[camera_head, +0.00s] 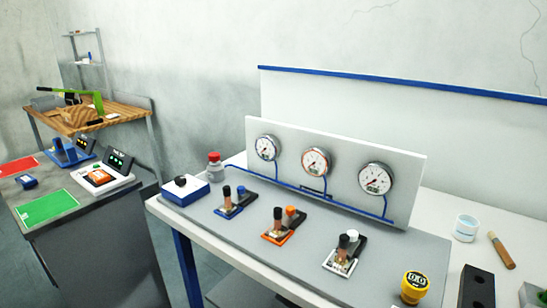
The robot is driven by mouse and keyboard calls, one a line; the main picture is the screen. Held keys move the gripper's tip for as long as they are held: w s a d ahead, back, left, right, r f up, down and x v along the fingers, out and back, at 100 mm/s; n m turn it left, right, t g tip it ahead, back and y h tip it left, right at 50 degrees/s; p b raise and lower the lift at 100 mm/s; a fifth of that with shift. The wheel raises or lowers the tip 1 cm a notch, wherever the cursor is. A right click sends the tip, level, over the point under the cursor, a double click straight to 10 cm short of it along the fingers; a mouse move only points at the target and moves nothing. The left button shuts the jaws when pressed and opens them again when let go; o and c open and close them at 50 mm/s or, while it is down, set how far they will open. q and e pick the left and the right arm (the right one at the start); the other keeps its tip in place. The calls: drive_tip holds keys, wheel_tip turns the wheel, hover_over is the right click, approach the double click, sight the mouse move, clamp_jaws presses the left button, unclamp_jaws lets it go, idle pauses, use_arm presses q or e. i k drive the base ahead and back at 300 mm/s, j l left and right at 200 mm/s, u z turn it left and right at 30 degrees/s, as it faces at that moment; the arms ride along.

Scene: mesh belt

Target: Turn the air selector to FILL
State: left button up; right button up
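A blue and white box with a black knob (180,181) on top sits at the left end of the grey bench; it looks like the air selector, but no FILL label or pointer position can be read. Three small units stand in a row to its right, each with a dark lever or post: a blue one (227,210), an orange one (276,237) and a white one (341,264). I cannot read any marks on them. Neither of my grippers shows in the head view.
A white panel (340,208) with three round gauges stands behind the units. A grey and red bottle (215,172) stands near the box. A yellow counter (414,287), a white jar (465,228) and a brush (501,250) are on the right. A dark side table (85,235) stands left.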

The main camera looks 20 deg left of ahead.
sight(180, 180)
drive_tip(key=u, duration=1.2)
